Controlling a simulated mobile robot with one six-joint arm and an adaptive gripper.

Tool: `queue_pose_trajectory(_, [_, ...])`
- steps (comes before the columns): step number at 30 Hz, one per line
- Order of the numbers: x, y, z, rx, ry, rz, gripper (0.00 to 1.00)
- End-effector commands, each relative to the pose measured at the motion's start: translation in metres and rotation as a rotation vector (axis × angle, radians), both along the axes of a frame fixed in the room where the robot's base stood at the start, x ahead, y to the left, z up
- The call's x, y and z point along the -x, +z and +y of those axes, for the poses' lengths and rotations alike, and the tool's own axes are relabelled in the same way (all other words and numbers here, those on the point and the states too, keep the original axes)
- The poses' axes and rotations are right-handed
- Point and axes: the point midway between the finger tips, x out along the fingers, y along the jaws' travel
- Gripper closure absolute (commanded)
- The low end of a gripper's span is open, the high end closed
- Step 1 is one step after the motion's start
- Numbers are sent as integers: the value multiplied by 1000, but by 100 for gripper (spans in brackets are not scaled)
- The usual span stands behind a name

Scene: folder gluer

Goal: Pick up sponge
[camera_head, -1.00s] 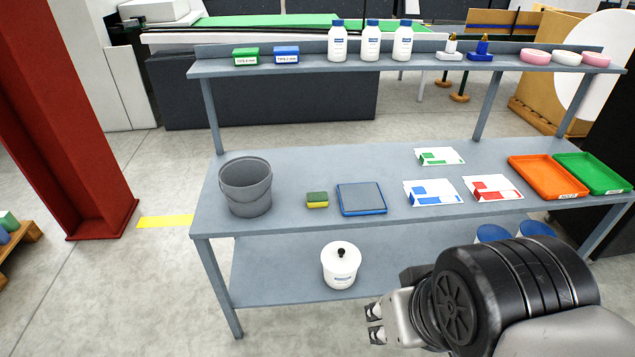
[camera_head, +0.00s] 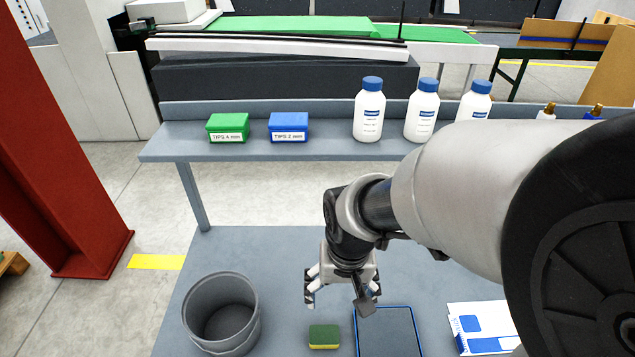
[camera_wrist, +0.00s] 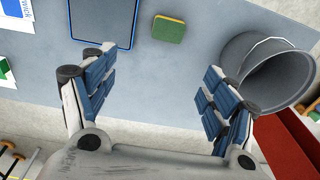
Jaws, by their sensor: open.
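The sponge (camera_head: 324,336), green on top with a yellow lower layer, lies flat on the grey table between a bucket and a blue-edged tray. It also shows in the wrist view (camera_wrist: 168,29), beyond the fingertips and roughly midway between them. My gripper (camera_head: 340,292) is open and empty above the table, on the far side of the sponge in the head view. In the wrist view my gripper (camera_wrist: 155,75) has its two blue-padded fingers spread wide, apart from the sponge.
The grey bucket (camera_head: 222,318) stands left of the sponge, and the blue-edged tray (camera_head: 388,335) lies close on its right. White-and-blue cartons (camera_head: 480,325) lie farther right. A raised shelf (camera_head: 335,146) behind holds tip boxes (camera_head: 228,127) and white bottles (camera_head: 369,110).

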Motion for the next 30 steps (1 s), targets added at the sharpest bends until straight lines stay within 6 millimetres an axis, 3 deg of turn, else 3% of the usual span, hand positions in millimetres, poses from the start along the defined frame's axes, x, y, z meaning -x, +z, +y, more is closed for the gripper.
queue_pose_trajectory(3, [-6,-29,17,13,0,58,14])
queue_pose_trajectory(9, [-9,-59,31,24,-7,97,14])
queue_pose_trajectory(14, [-9,-82,32,26,-8,103,14])
queue_pose_trajectory(24, [-9,-157,31,25,-9,103,14])
queue_pose_trajectory(30, [-9,-181,31,25,-9,100,14])
